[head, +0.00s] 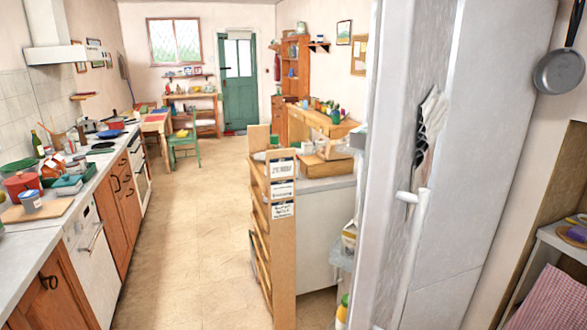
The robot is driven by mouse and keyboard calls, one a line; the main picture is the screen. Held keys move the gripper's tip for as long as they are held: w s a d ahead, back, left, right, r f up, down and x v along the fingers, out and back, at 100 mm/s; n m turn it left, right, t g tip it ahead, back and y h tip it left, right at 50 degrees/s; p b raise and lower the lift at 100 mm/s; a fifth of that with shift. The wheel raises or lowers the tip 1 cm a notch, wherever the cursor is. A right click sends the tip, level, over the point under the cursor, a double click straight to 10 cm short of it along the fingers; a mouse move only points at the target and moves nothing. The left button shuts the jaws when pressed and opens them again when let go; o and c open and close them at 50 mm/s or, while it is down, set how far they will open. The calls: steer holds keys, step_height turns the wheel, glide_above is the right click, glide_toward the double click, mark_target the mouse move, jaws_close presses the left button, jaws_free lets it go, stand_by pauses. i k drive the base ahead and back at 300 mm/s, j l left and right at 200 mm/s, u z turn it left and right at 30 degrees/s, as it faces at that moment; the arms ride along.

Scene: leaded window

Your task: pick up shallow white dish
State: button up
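I cannot pick out a shallow white dish with certainty. My gripper is not in view.
A tall pale cabinet or fridge (480,150) with a white handle fills the near right. A wooden rack (282,240) with labels stands at the end of a white unit (320,220). A crowded counter (80,185) runs along the left. The tiled floor (195,230) between is clear.

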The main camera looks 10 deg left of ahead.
mark_target(259, 157)
steer(key=i+j+u, duration=0.6)
steer(key=i, duration=0.4)
steer(key=i+j+u, duration=0.25)
steer(key=i, duration=0.3)
steer(key=i+u, duration=0.3)
steer(key=i, duration=0.2)
steer(key=i+j+z, duration=0.1)
steer(key=i+z, duration=0.3)
steer(key=i, duration=0.15)
steer(key=i+j+z, duration=0.35)
steer(key=i, duration=0.2)
steer(key=i+j+z, duration=0.8)
steer(key=i+j, duration=0.1)
steer(key=j, duration=0.05)
